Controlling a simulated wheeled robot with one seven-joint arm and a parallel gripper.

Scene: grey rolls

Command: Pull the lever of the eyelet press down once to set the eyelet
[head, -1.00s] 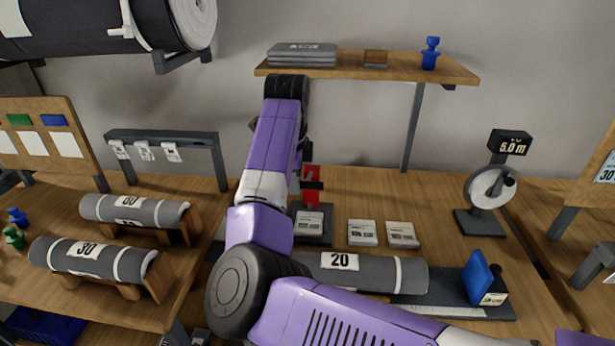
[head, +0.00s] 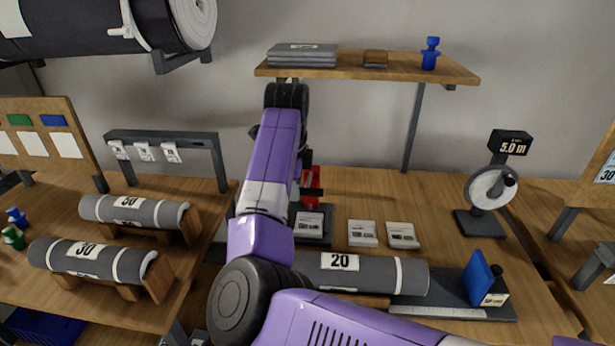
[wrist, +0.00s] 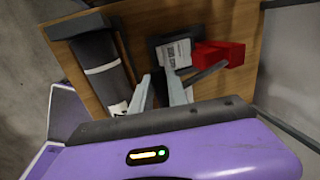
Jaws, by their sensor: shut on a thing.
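The eyelet press is red (head: 313,178) and stands on a dark base (head: 322,240) at the back of the bench, partly hidden behind my arm in the head view. A tag (head: 308,224) lies on its base. In the wrist view the red press body (wrist: 222,54) is at upper right, with the tag (wrist: 177,53) beside it. A grey lever bar (wrist: 206,73) runs from the press toward my fingers. My gripper (wrist: 162,92) is shut on the lever; the exact contact is hard to see. The head view hides my fingers behind the arm.
A grey roll labelled 20 (head: 350,271) lies in front of the press. Two small cards (head: 362,233) lie right of it. A shelf (head: 385,70) hangs above, close to my arm. A crank counter (head: 490,190) stands right. Bench between cards and counter is clear.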

